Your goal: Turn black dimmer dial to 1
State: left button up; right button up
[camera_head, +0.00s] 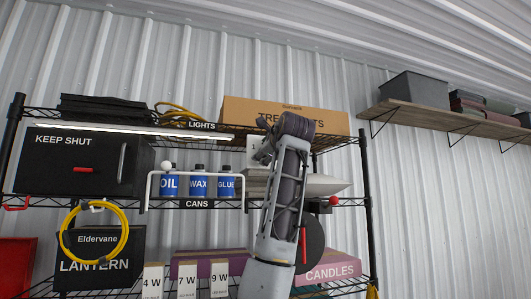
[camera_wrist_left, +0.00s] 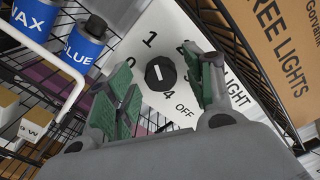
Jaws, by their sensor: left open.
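The black dimmer dial (camera_wrist_left: 158,76) sits on a white plate (camera_wrist_left: 152,18) in the left wrist view. The plate shows a 1 above the dial, a 4 and OFF below it, and the word LIGHT at the right. A short pale mark is on the dial's face; I cannot tell which numeral it points to. My left gripper (camera_wrist_left: 165,68) is open, its green-padded fingers on either side of the dial; contact is unclear. In the head view my left gripper (camera_head: 266,145) is in front of the plate (camera_head: 253,143) and hides the dial.
A TREE LIGHTS box (camera_head: 240,109) is on the top shelf above the plate. OIL, WAX and GLUE cans (camera_head: 198,186) stand in a white rack to the left. A black KEEP SHUT box (camera_head: 60,150) is further left. A red knob (camera_head: 333,200) is at the right.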

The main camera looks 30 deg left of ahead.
pick_arm(q)
jog(key=v, duration=1.1)
jog(key=shift+s+d, duration=0.25)
jog(key=shift+d, duration=0.05)
jog(key=shift+f, duration=0.1)
dwell(0.3)
